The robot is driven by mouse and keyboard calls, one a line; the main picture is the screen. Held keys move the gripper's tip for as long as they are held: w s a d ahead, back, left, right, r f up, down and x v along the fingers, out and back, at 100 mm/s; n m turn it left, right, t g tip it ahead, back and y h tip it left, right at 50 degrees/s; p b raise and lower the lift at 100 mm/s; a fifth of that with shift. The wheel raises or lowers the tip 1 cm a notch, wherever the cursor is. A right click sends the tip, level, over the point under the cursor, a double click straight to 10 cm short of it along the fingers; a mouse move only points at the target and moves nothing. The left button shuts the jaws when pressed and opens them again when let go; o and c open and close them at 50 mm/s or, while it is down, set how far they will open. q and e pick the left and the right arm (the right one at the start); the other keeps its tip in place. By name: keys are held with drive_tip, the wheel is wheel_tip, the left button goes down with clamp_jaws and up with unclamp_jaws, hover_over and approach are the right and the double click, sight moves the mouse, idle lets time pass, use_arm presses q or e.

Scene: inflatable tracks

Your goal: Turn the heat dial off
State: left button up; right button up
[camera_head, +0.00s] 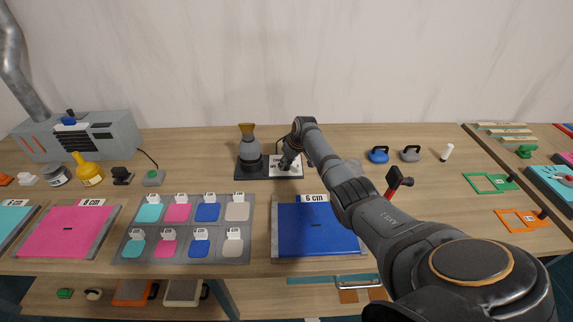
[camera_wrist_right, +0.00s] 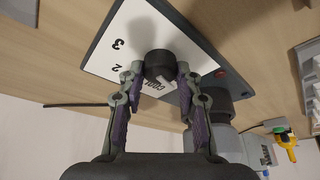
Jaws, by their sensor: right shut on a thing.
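The heat dial (camera_wrist_right: 158,64) is a round black knob on a white panel (camera_wrist_right: 128,30) with printed numbers 3 and 2 and some lettering partly hidden. A white mark shows on the dial's near side, between the fingers. My right gripper (camera_wrist_right: 160,80) is shut on the dial, one finger on each side. In the head view my right gripper (camera_head: 288,164) is at the white panel (camera_head: 292,173) on a dark base, and it hides the dial. I cannot read the dial's setting. My left gripper is in neither view.
A grey heating device with a brown top (camera_head: 248,150) stands on the same base, just left of my right gripper. A blue board (camera_head: 315,230) and a grey tray of coloured pieces (camera_head: 180,258) lie in front. Blue and grey handled objects (camera_head: 378,155) stand to the right.

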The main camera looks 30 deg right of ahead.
drive_tip(key=shift+n+y, duration=0.3)
drive_tip(key=shift+n, duration=0.2)
drive_tip(key=o, duration=1.1)
drive_tip(key=shift+o, duration=0.2)
drive_tip(key=shift+r, duration=0.1)
drive_tip(key=v, duration=1.1)
drive_tip(key=shift+r, duration=0.35)
drive_tip(key=shift+s, duration=0.15)
